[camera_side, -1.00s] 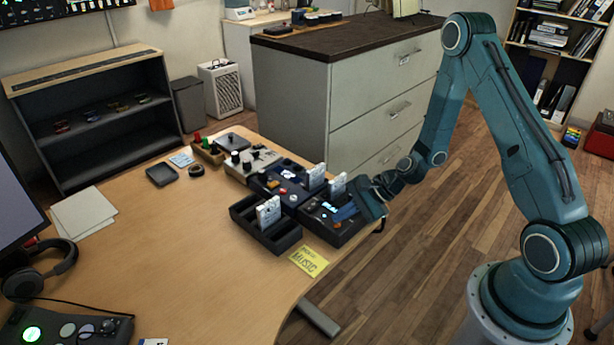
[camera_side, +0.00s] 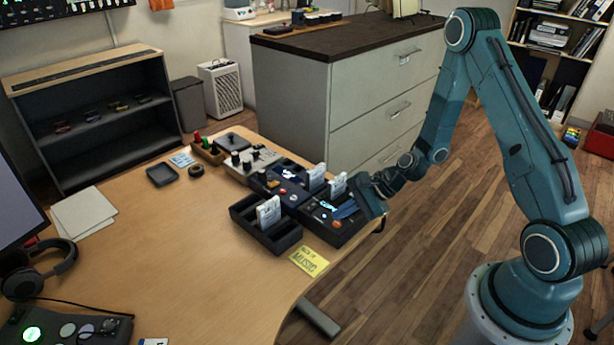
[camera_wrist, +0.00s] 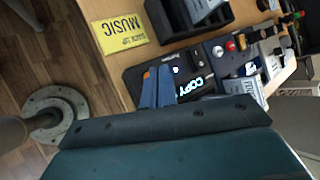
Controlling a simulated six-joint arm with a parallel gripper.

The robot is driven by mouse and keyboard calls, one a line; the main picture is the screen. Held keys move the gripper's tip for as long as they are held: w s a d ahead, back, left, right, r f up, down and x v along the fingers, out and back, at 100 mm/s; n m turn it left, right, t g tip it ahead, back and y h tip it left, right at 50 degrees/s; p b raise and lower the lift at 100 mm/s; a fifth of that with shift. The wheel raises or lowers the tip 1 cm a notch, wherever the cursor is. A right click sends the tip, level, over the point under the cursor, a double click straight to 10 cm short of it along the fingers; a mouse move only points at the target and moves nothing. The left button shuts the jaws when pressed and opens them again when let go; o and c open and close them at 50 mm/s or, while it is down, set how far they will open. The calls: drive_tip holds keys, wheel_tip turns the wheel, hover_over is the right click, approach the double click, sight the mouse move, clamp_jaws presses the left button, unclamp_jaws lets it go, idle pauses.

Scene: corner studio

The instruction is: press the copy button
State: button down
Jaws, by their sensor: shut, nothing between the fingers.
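A dark box (camera_side: 345,232) near the desk's right edge has a small screen (camera_side: 327,206) lit with the word COPY. The same screen shows in the wrist view (camera_wrist: 192,87), upside down. My gripper (camera_side: 338,212) is shut and empty, its blue fingers low over the box's top, just beside the screen. The fingers (camera_wrist: 158,71) also show in the wrist view. A small orange spot shows beside the fingertips; I cannot tell if they touch it. No button marked copy can be made out; the fingers hide part of the box top.
A divided black tray (camera_side: 268,238) holding a white card stands to the left. A yellow MUSIC note (camera_side: 309,262) lies in front.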

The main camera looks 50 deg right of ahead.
drive_tip(key=shift+r, duration=3)
drive_tip(key=shift+r, duration=0.1)
wheel_tip(320, 180, up, 9)
drive_tip(key=n+g+h, duration=0.2)
drive_tip(key=n, duration=0.5)
hover_over(341, 225)
drive_tip(key=s+a, duration=0.2)
drive_tip(key=s, duration=0.1)
drive_tip(key=s+a+r+n+h, duration=0.2)
drive_tip(key=s+r+n, duration=0.3)
drive_tip(key=s+r, duration=0.15)
drive_tip(key=s+r+n+h, duration=0.2)
drive_tip(key=s+r+n, duration=0.4)
drive_tip(key=s, duration=0.7)
wheel_tip(341, 225, up, 3)
drive_tip(key=shift+d+f+n+t, duration=0.2)
drive_tip(key=shift+d+n+t, duration=0.1)
drive_tip(key=shift+d+t, duration=0.15)
